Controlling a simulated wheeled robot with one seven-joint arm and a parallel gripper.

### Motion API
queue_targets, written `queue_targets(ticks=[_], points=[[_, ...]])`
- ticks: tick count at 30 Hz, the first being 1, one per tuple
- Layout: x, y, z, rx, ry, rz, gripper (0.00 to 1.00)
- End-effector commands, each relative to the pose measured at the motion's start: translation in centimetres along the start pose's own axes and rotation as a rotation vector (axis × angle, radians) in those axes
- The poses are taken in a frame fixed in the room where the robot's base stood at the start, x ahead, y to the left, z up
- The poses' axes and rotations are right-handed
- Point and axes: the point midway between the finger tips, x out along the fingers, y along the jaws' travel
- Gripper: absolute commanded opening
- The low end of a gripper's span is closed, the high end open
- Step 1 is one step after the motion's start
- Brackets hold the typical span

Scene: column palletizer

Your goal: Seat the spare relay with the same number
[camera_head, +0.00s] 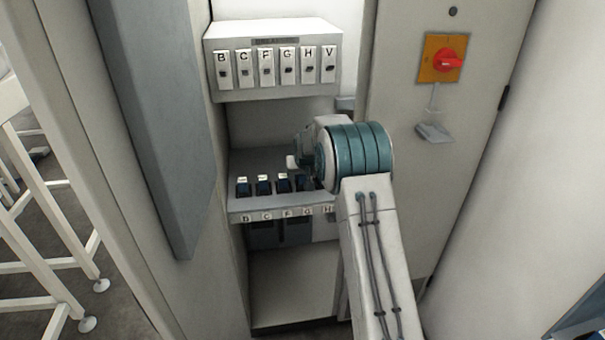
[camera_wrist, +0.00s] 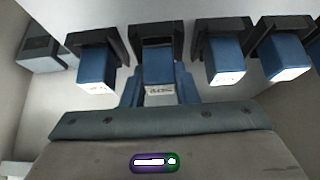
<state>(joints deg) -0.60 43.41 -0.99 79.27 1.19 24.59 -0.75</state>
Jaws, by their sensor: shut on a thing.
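Several blue relays with white labels stand in a row on a grey shelf (camera_head: 245,217) in the head view, among them a relay at the left end (camera_head: 243,187). In the wrist view, relays (camera_wrist: 97,67), (camera_wrist: 225,66) and (camera_wrist: 283,58) sit in black holders. My gripper (camera_wrist: 159,92) is shut on a blue relay (camera_wrist: 158,66) between them, its fingers on both sides. This relay lines up with a black holder; I cannot tell if it is free of it. The label prints are too small to read. In the head view my wrist hides my gripper.
Above the shelf is a white box (camera_head: 223,33) with several lettered slots, B, C, F, G, H, V. The shelf edge bears letters too. A cabinet door with a red switch (camera_head: 449,62) stands at right; a grey panel (camera_head: 150,110) at left. Neighbouring relays are close to my fingers.

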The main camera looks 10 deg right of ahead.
Motion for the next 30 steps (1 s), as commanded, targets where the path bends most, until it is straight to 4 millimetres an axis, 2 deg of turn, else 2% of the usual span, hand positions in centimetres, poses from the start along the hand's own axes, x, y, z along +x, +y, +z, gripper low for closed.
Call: queue_targets(ticks=[26,27,30], points=[[0.54,0.00,0.34,0.000,0.001,0.000,0.04],[0.53,0.00,0.33,0.000,0.001,0.000,0.30],[0.51,-0.01,0.32,0.000,0.000,0.000,0.52]])
